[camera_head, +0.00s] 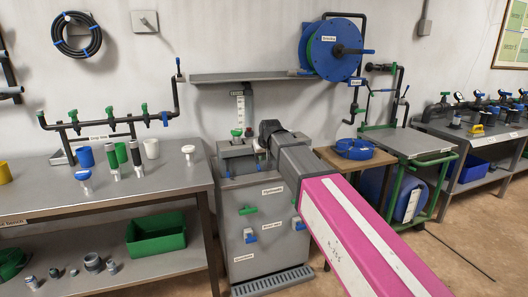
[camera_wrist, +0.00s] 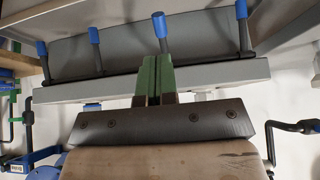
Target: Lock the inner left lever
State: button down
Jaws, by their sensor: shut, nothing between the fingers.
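In the wrist view several dark levers with blue grips rise along a grey panel. One is at the far left (camera_wrist: 42,52), one left of centre (camera_wrist: 94,36), one near the centre (camera_wrist: 160,24) and one at the right (camera_wrist: 242,12). I cannot tell for sure which is the inner left lever, as the view may be turned. My gripper (camera_wrist: 153,66) has its green fingers shut and empty, over the panel edge below the central lever. Whether they touch it is unclear. In the head view my pink arm reaches to the grey cabinet (camera_head: 240,195) and hides what lies behind it.
A bench with bottles (camera_head: 160,182) stands left of the cabinet. A wall shelf (camera_head: 240,78) and a blue hose reel (camera_head: 325,50) are above. A small wooden table with a blue coil (camera_head: 354,149) and a green-framed cart (camera_head: 415,143) stand at the right.

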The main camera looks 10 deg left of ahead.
aim_at(259, 167)
jog(key=x, duration=0.6)
jog(key=shift+w+a+f, duration=0.1)
jog(key=shift+w+f, duration=0.05)
jog(key=shift+f, duration=0.2)
